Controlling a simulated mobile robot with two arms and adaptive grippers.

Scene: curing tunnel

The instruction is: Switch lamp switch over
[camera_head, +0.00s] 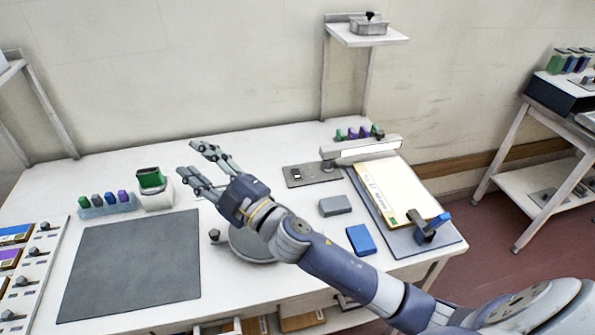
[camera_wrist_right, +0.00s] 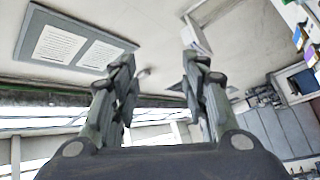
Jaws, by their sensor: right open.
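The lamp (camera_head: 360,150) stands at the back right of the white table, its long pale head reaching right over a board. Its grey base plate (camera_head: 318,176) carries a small dark lamp switch (camera_head: 297,174) with a light mark; which way it is set is too small to tell. My right gripper (camera_head: 194,160) is open and empty, raised over the table left of the lamp base and apart from it. In the right wrist view its open fingers (camera_wrist_right: 157,68) show nothing between them; the switch is not seen there. My left gripper is not in view.
A dark grey mat (camera_head: 132,265) lies at the left, with a rack of small bottles (camera_head: 106,207) behind it. A grey block (camera_head: 335,206) and a blue block (camera_head: 360,240) lie in front of the lamp base. A round grey plate (camera_head: 250,243) is partly under my right arm.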

